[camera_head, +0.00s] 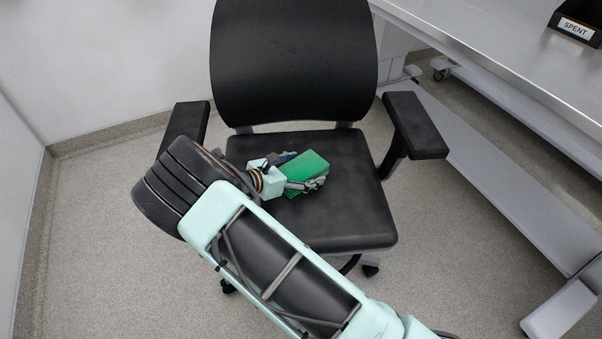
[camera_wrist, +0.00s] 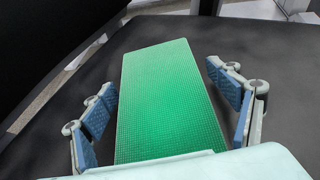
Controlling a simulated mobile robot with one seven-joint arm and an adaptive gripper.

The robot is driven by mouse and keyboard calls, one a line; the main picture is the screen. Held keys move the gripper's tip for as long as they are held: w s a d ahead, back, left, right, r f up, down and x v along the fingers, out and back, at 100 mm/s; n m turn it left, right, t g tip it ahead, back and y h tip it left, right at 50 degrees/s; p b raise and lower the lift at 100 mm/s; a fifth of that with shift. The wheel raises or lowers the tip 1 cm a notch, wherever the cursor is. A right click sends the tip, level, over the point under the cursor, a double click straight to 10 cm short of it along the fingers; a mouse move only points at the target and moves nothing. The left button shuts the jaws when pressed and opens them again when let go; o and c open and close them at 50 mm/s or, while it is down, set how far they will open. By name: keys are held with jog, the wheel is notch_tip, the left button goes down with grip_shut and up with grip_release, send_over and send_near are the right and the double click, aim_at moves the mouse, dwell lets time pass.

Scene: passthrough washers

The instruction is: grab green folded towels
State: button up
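The green folded towels (camera_head: 305,167) form a flat rectangular block on the black chair seat. In the wrist view the green block (camera_wrist: 165,90) fills the middle, between the two blue-padded fingers. My gripper (camera_head: 303,172) is at the block, and in the wrist view my gripper (camera_wrist: 160,84) is open with one finger on each side. The block's near end is hidden behind the gripper's palm.
The black office chair (camera_head: 345,210) has a tall backrest behind the block and armrests (camera_head: 416,125) on both sides. A metal table (camera_head: 480,30) stands at the right, with a black bin labelled SPENT (camera_head: 580,22). Walls close off the left and back. Floor is clear at the left.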

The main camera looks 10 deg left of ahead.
jog(key=c, duration=1.2)
jog(key=shift+r, duration=0.1)
